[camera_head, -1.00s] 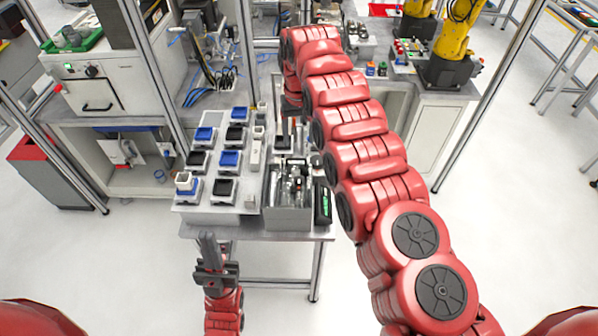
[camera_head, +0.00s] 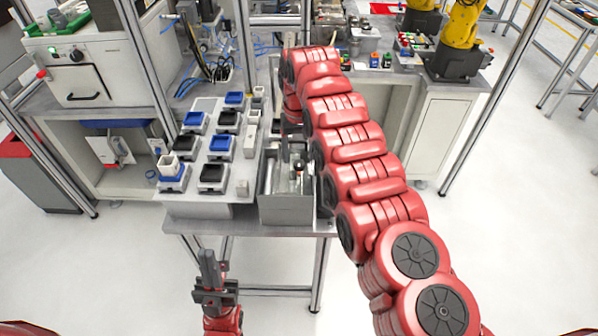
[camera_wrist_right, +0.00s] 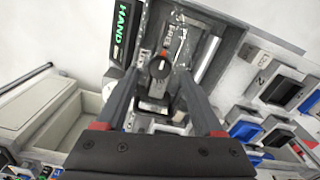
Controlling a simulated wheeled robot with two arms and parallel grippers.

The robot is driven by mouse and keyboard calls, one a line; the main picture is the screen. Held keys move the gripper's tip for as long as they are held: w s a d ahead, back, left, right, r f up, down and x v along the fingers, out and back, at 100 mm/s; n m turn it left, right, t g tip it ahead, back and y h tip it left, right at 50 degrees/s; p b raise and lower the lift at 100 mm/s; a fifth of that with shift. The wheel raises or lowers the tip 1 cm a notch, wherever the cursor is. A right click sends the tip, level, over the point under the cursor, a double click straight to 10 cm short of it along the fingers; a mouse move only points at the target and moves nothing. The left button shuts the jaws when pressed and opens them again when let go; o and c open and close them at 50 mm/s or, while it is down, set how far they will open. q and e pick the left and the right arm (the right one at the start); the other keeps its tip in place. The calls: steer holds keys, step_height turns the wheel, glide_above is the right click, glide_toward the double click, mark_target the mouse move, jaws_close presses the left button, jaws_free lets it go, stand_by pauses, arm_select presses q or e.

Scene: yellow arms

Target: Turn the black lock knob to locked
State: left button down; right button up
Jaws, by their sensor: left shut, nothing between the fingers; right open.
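The knob appears between the fingertips, with no clear contact. In the head view my right gripper (camera_head: 291,150) points down into the grey box (camera_head: 286,210), and the arm hides part of the box. My left gripper (camera_head: 208,262) is shut and empty, in front of the table's near edge.
Left of the box, a pale board (camera_head: 205,196) holds several blue and black square parts. A black panel with green "HAND" lettering (camera_wrist_right: 123,28) stands beside the box. A metal frame post (camera_head: 150,75) rises at the back left. White floor lies in front.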

mark_target(299, 171)
steer(key=shift+f+p, duration=0.4)
steer(key=shift+f, duration=0.85)
jaws_close()
